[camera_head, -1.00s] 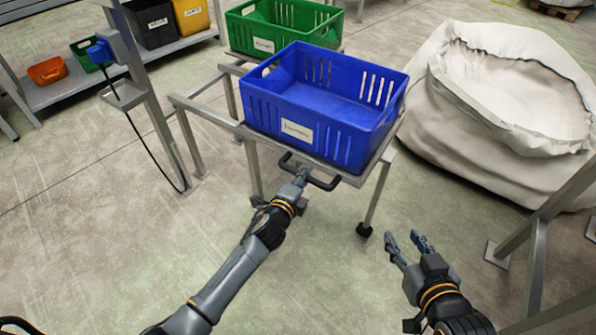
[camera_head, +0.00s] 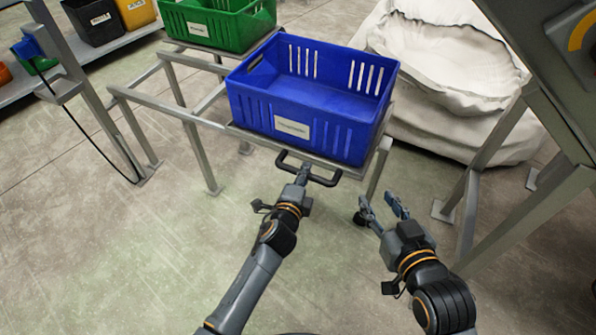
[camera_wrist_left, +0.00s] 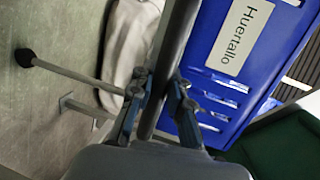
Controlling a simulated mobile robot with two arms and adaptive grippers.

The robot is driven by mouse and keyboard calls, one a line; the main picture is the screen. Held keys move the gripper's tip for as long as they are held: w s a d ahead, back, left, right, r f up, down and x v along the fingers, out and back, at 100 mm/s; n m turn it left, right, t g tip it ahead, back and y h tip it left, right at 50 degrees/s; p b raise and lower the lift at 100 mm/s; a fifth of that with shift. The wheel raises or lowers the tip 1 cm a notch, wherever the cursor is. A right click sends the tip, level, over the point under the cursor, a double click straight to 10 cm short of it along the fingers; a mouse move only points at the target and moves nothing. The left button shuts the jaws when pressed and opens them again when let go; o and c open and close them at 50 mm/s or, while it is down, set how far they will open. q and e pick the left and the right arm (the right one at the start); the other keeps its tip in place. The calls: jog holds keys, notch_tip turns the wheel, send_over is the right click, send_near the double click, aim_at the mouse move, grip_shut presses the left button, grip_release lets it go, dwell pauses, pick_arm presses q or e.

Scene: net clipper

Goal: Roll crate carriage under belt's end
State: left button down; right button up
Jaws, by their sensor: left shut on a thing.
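The crate carriage (camera_head: 212,97) is a grey metal frame on legs with a caster at the front right. It carries a blue crate (camera_head: 345,134) at the near end and a green crate (camera_head: 238,30) further back. A dark handle (camera_head: 324,180) sticks out from its near edge. My left gripper (camera_head: 304,171) is shut on the handle; in the left wrist view its fingers clasp the dark bar (camera_wrist_left: 172,62) beside the labelled blue crate. My right gripper (camera_head: 384,208) is open and empty, in front of the carriage's right leg. The belt's end cannot be made out for certain.
A grey steel frame (camera_head: 500,140) with slanted legs stands at the right, its upper part cutting into the top right corner. A large white sack (camera_head: 440,70) lies behind it. A post with a cable (camera_head: 75,75) and a shelf of bins stand at left. The near floor is clear.

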pick_arm(q)
jog(key=shift+s+d+f, duration=0.2)
jog(key=shift+s+d, duration=0.05)
jog(key=c, duration=1.3)
grip_release()
jog(key=shift+r, duration=0.1)
jog(key=shift+o, duration=0.2)
jog(key=shift+s+a, duration=0.15)
jog(key=shift+s, duration=0.05)
jog(key=v, duration=1.1)
jog(key=shift+s+r, duration=0.15)
jog(key=shift+s, duration=0.05)
